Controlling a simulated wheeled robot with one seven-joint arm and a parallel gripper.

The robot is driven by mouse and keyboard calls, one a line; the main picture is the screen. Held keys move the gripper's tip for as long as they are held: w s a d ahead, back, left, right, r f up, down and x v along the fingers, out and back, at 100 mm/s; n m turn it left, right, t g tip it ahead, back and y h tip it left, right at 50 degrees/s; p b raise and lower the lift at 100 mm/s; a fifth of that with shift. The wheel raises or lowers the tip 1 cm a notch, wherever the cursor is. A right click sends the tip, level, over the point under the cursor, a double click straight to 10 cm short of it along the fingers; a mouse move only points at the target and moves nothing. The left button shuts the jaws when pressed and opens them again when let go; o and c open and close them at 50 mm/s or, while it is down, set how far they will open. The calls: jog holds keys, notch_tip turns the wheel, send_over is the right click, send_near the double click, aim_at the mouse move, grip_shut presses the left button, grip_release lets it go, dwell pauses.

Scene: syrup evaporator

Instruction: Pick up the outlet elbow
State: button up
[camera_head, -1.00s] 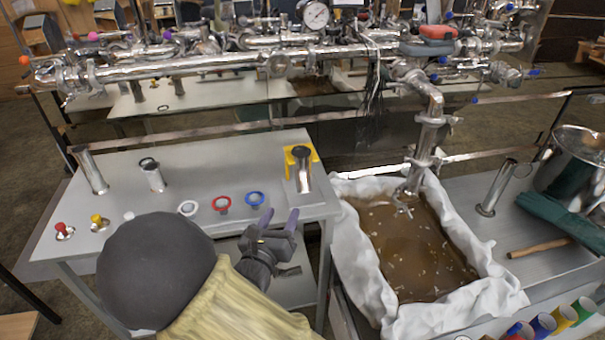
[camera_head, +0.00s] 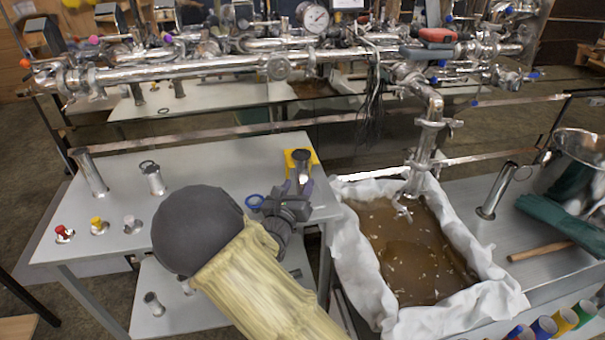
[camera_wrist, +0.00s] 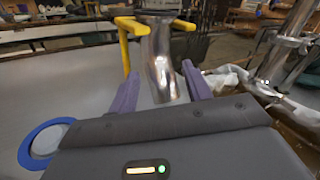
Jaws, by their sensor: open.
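A shiny steel pipe piece, apparently the outlet elbow (camera_head: 301,166), stands upright in a yellow holder (camera_head: 289,158) at the right back corner of the left table. In the wrist view the elbow (camera_wrist: 163,62) is straight ahead, with yellow bars (camera_wrist: 128,25) at its upper sides. My gripper (camera_head: 297,187) is open just in front of it. In the wrist view its purple fingers (camera_wrist: 160,84) point toward the elbow, one on each side of its lower part. I cannot tell whether they touch it. In the head view my gripper hides the elbow's lower part.
A blue ring (camera_head: 254,202) lies left of my gripper. Steel cylinders (camera_head: 90,172) and small colored knobs stand farther left on the table. A cloth-lined basin (camera_head: 347,245) of brown liquid is to the right, under a steel outlet pipe (camera_head: 427,140). A long pipe manifold (camera_head: 190,70) runs behind.

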aim_at(299, 177)
jog(key=shift+w, duration=0.1)
jog(key=x, duration=0.5)
jog(key=shift+w+a+r, duration=0.1)
jog(key=shift+a+r, duration=0.05)
jog(key=shift+r, duration=0.1)
jog(key=shift+c, duration=0.4)
jog(key=c, duration=0.8)
jog(key=shift+r, duration=0.15)
